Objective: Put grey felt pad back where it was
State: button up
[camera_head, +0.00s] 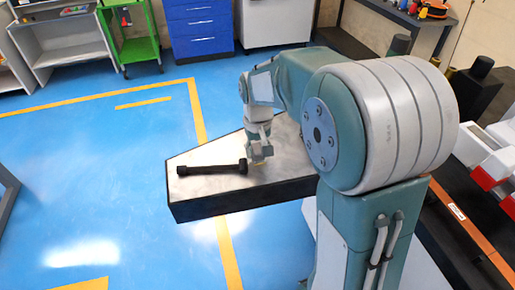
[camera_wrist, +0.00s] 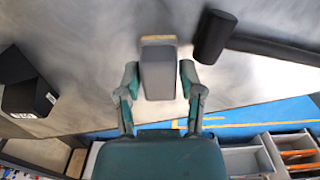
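The grey felt pad (camera_wrist: 159,73) is a grey block with a tan strip along its far end. In the wrist view it sits between the two fingers of my gripper (camera_wrist: 159,82), which look closed against its sides. In the head view my gripper (camera_head: 258,148) points down just above the grey metal bench top (camera_head: 215,150), near its left part. The pad is small and partly covered by the fingers there. Whether its lower end touches the bench top cannot be told.
A black bar with thick ends (camera_head: 212,168) lies on the bench top just left of my gripper; one thick end (camera_wrist: 214,37) shows in the wrist view. A black box-like object (camera_wrist: 30,97) is at the left there. Red-and-white bins (camera_head: 485,172) stand at the right.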

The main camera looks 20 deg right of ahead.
aim_at(258, 148)
jog(key=shift+o, duration=0.2)
jog(key=shift+r, duration=0.1)
jog(key=shift+r, duration=0.3)
notch_tip(258, 148, up, 10)
jog(key=r, duration=0.1)
jog(key=s+t, duration=0.5)
jog(key=s, duration=1.5)
jog(key=shift+s+f+t, duration=0.3)
jog(key=shift+s+f, duration=0.1)
jog(key=shift+f, duration=0.05)
jog(key=shift+c, duration=1.3)
jog(key=shift+d, duration=0.2)
